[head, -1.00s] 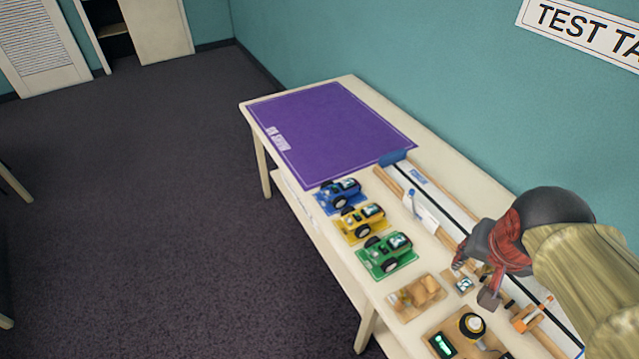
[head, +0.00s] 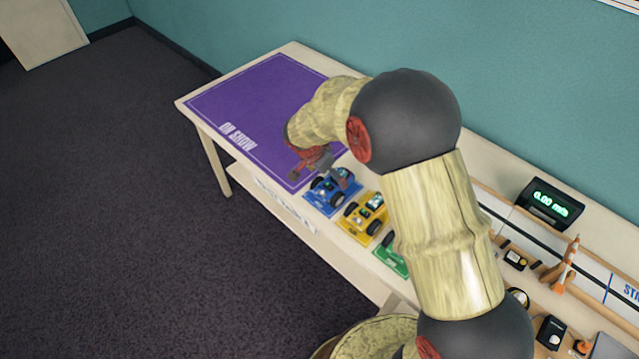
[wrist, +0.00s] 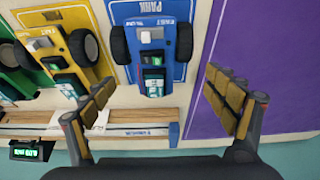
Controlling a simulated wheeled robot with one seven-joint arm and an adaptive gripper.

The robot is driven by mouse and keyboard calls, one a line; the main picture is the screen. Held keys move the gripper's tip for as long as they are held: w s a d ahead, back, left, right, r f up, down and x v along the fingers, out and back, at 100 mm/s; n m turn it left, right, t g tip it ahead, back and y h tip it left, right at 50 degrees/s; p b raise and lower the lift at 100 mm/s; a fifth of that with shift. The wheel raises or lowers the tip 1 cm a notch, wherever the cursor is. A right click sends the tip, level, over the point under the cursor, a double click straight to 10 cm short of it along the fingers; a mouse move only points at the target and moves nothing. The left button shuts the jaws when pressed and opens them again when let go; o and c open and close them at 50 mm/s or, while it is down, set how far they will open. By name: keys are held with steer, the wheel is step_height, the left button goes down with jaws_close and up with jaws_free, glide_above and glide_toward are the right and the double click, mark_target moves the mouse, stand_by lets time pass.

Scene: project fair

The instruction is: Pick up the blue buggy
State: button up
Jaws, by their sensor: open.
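The blue buggy (head: 330,187) stands on its blue mat at the end of the buggy row, beside the purple mat. In the wrist view the blue buggy (wrist: 152,50) lies ahead, between the lines of the two fingers. My gripper (head: 318,172) is over the table just behind the blue buggy. In the wrist view my gripper (wrist: 160,108) is open and empty, with its fingers spread wider than the buggy's body. I cannot tell its exact height above the buggy.
The yellow buggy (wrist: 70,48) stands close to the blue one, near one finger. The green buggy (head: 392,252) is partly hidden by my arm. The purple mat (head: 245,105) is bare. A wooden-edged track (wrist: 90,120) and a speed display (head: 551,203) are along the wall side.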

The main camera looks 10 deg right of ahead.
mark_target(334, 182)
steer(key=shift+o, duration=1)
steer(key=shift+x, duration=1)
steer(key=b+x, duration=0.1)
steer(key=x, duration=0.2)
steer(key=b+x, duration=0.1)
steer(key=x, duration=0.1)
steer(key=shift+s+d+b, duration=0.25)
steer(key=shift+s+b, duration=0.05)
steer(key=shift+s, duration=0.05)
steer(key=shift+c, duration=0.5)
steer(key=shift+s, duration=0.1)
steer(key=c, duration=1.1)
steer(key=shift+c, duration=0.7)
